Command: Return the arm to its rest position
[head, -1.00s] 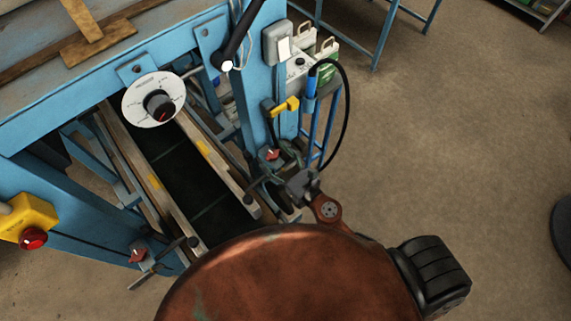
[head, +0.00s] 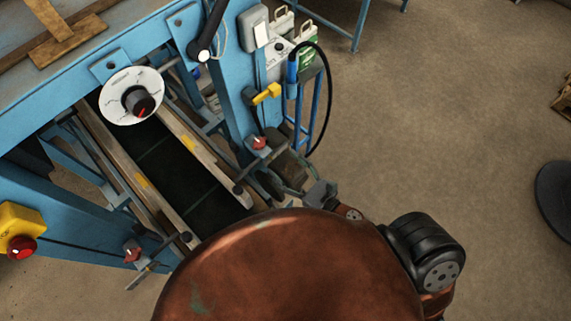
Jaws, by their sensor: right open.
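My right arm reaches up from the bottom of the head view, with its black joint at the right. My right gripper (head: 275,172) is beside the blue machine (head: 228,95), just below and right of a small red knob (head: 258,142). Its fingers are apart and I see nothing held between them. The fingertips are small and partly blend with the machine's parts behind them. My left gripper is not in view.
A white dial (head: 132,95) and a yellow box with a red button (head: 22,230) are on the machine. A yellow handle (head: 267,93) and a black hose (head: 328,90) are near the gripper. Open floor (head: 430,130) lies to the right.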

